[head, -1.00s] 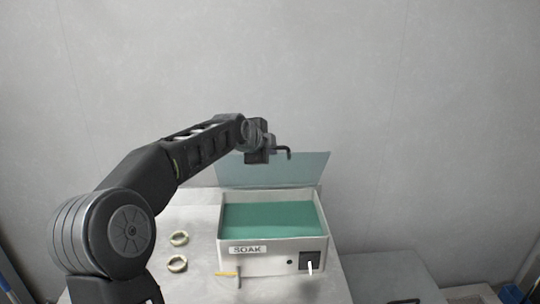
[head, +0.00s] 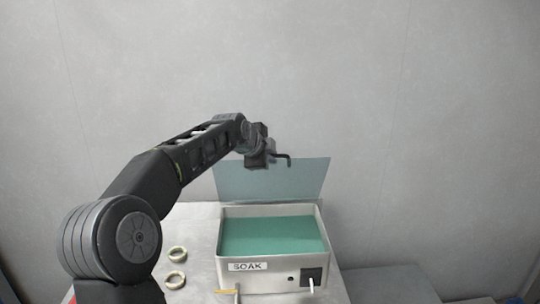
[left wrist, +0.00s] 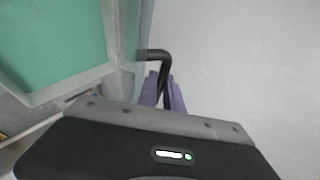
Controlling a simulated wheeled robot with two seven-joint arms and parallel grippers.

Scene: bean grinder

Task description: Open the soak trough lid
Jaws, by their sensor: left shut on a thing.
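The soak trough (head: 258,281) is a white box labelled SOAK with teal liquid (head: 272,236) inside. Its translucent grey-blue lid (head: 285,182) stands raised at the back edge, and the trough is uncovered. My left gripper (head: 270,159) is at the lid's top edge, shut on the black bent lid handle (head: 284,157). In the left wrist view, the fingers (left wrist: 163,92) are closed around the handle (left wrist: 154,54), with the liquid (left wrist: 52,42) at the upper left. The fingertips are partly hidden in the head view. My right gripper is not in view.
Two pale rings (head: 177,254) lie on the table (head: 196,225) left of the trough. A dark switch panel (head: 311,276) is on the trough's front right. A plain wall (head: 430,120) rises behind. A grey surface (head: 385,288) lies lower at the right.

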